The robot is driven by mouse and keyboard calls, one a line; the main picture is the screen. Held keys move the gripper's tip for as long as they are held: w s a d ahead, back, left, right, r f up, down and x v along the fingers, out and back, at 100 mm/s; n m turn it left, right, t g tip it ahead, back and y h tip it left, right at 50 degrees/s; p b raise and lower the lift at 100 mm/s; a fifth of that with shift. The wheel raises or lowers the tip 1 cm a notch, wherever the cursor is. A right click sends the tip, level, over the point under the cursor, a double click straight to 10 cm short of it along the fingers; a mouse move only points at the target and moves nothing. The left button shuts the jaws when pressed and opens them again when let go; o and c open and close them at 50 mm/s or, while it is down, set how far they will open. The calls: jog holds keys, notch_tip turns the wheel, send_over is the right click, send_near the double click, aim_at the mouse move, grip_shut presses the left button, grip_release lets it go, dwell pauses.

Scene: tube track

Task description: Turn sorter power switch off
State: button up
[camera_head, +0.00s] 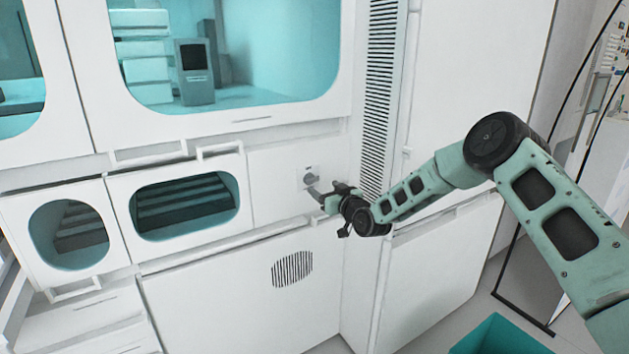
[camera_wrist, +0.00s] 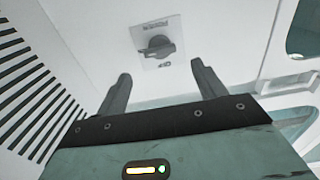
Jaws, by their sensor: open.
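The sorter power switch (camera_head: 309,178) is a dark grey rotary knob on a light plate on the white machine front. It also shows in the wrist view (camera_wrist: 158,47), where the knob lies roughly sideways on its plate, with small lettering too blurred to read fully. My gripper (camera_head: 318,193) is close in front of the panel, just below and right of the switch in the head view. In the wrist view its two dark fingers (camera_wrist: 163,78) are apart, with the knob beyond and between their tips. Nothing is held, and I see no contact with the knob.
A slatted vent (camera_head: 378,95) runs up the machine right of the switch. Windowed compartments (camera_head: 185,205) with white handles are at left. A round vent (camera_head: 292,269) sits below. A teal bin (camera_head: 500,338) stands on the floor at lower right.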

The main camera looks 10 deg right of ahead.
aim_at(313, 180)
jog(key=shift+x, duration=3.55)
jog(key=shift+f, duration=0.1)
jog(key=c, duration=1)
